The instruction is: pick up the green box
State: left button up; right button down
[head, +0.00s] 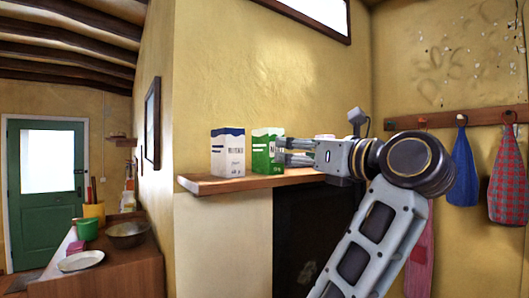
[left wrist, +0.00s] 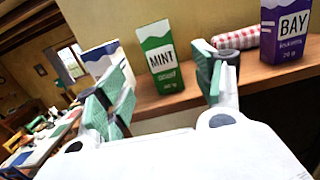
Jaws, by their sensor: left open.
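The green box (head: 262,158) stands upright on the wooden shelf (head: 230,184), and its label reads MINT in the left wrist view (left wrist: 162,62). My left gripper (head: 284,151) points left at it from the right, level with the box, its fingertips beside or just over its right edge. In the left wrist view the left gripper (left wrist: 165,88) is open, with the green box upright ahead in the gap between the fingers and nothing held. I cannot tell whether a finger touches the box. My right gripper is not in view.
A white and blue box (head: 228,153) stands just left of the green one. A purple BAY box (left wrist: 286,32) and a red checked item (left wrist: 236,39) sit on the shelf to the right. Cloths (head: 462,170) hang from a rail at right; a low counter (head: 120,262) is at left.

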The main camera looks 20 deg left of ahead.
aim_at(278, 150)
pick_arm(q)
jog(key=shift+s+d+h, duration=0.4)
jog(key=shift+d+h, duration=0.2)
jog(key=shift+p+x, duration=0.9)
jog(key=shift+x, duration=3.45)
jog(key=shift+s, duration=0.1)
jog(key=shift+a, duration=0.1)
jog(key=shift+w+a+r+p, duration=0.25)
jog(key=shift+w+a+p, duration=0.25)
jog(key=shift+a, duration=0.1)
jog(key=shift+w+a+r+p, duration=0.25)
jog(key=shift+w+a+p, duration=0.2)
jog(key=shift+a, duration=0.2)
jog(key=shift+p+x, duration=0.35)
jog(key=shift+x, duration=0.7)
jog(key=shift+d+f, duration=0.1)
jog(key=shift+f, duration=0.05)
